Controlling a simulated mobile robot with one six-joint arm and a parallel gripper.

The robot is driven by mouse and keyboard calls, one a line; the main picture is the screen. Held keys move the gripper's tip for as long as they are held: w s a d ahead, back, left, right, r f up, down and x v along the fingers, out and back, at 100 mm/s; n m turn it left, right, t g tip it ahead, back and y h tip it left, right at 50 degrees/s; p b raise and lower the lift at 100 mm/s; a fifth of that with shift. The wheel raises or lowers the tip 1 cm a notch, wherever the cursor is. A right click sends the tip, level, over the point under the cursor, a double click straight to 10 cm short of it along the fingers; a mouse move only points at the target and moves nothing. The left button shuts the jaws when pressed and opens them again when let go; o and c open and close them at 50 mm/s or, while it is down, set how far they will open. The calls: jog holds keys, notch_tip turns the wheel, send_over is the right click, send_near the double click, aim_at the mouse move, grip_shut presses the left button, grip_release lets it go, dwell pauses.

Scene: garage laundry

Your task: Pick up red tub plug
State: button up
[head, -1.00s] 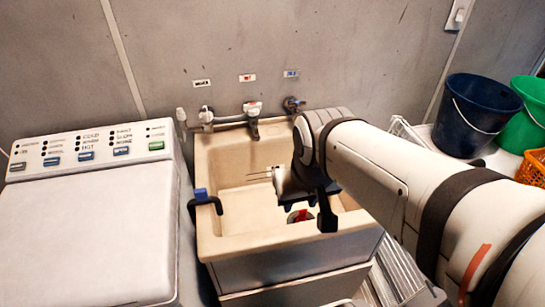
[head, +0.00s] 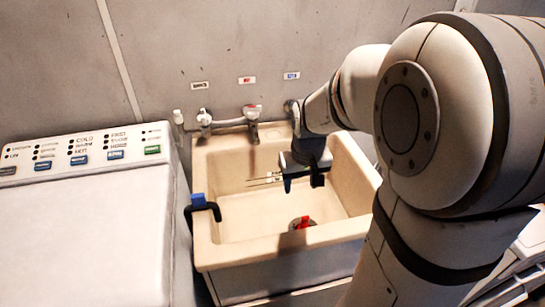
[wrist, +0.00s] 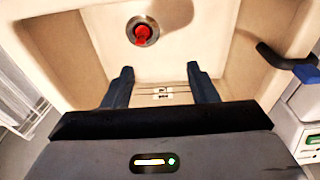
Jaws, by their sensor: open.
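The red tub plug (head: 303,222) sits in the round metal drain at the bottom of the beige laundry sink (head: 222,242). In the wrist view the red plug (wrist: 142,33) shows whole, beyond my fingertips and a little left of the middle. My gripper (head: 303,182) is over the sink basin, above and behind the plug in the head view. Its two dark fingers also show in the wrist view (wrist: 160,73), apart and with nothing between them. The gripper does not touch the plug.
A black hook-shaped handle with a blue part (head: 203,205) is on the sink's left rim. Taps (head: 250,115) stand along the back wall. A white washing machine (head: 80,230) is on the left. The basin around the plug is open.

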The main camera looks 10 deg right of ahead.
jog(key=g+b, duration=0.1)
jog(key=b, duration=0.3)
send_near(305, 216)
jog(key=shift+g, duration=0.3)
jog(key=f, duration=0.2)
jog(key=w+f, duration=0.1)
jog(key=f, duration=0.2)
jog(key=shift+d, duration=0.2)
notch_tip(305, 216, down, 8)
jog(key=shift+s, duration=0.2)
jog(key=c, duration=1.1)
